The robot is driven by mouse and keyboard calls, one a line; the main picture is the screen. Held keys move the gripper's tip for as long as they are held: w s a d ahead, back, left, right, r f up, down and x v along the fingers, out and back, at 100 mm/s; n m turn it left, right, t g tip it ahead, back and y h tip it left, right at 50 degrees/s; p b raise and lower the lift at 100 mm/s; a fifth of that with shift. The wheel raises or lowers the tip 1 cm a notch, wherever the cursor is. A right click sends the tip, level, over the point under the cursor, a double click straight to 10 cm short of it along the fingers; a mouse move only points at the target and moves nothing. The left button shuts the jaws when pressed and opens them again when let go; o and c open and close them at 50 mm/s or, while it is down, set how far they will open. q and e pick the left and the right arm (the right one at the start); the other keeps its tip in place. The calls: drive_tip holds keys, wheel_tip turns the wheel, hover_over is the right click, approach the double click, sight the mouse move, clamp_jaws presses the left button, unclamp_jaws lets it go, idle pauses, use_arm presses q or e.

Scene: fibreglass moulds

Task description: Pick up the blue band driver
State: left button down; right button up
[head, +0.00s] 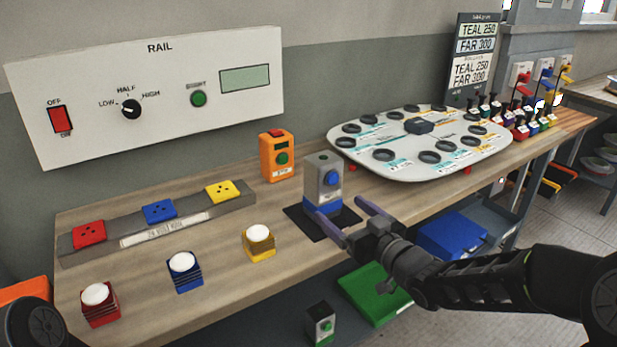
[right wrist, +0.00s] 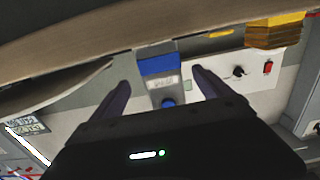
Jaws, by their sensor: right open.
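The blue band driver (head: 327,182) is a grey box with a blue button and a blue band around its foot. It stands upright on a black mat (head: 297,216) near the front edge of the bench. My right gripper (head: 333,206) is open, its two fingers reaching in from the front right at the height of the band. In the right wrist view the driver (right wrist: 163,80) appears upside down between the open fingers (right wrist: 162,82), with a gap on either side. I see no contact. My left gripper is out of view.
An orange box (head: 268,150) stands behind the driver. A yellow block with a white cap (head: 259,254) is to its left, a white board with round holes (head: 345,150) to its right. A green tray (head: 372,295) and a grey box (head: 320,325) are below the bench front.

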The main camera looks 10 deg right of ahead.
sight(330, 202)
drive_tip(key=shift+w+a, duration=0.1)
drive_tip(key=shift+w, duration=0.1)
drive_tip(key=shift+s+r, duration=0.1)
drive_tip(key=shift+s, duration=0.1)
drive_tip(key=shift+x, duration=1.35)
drive_tip(key=shift+w+a, duration=0.15)
drive_tip(key=shift+w, duration=0.35)
drive_tip(key=p+x, duration=0.1)
drive_tip(key=x, duration=0.3)
drive_tip(key=shift+w+a, duration=0.1)
drive_tip(key=shift+c, duration=0.6)
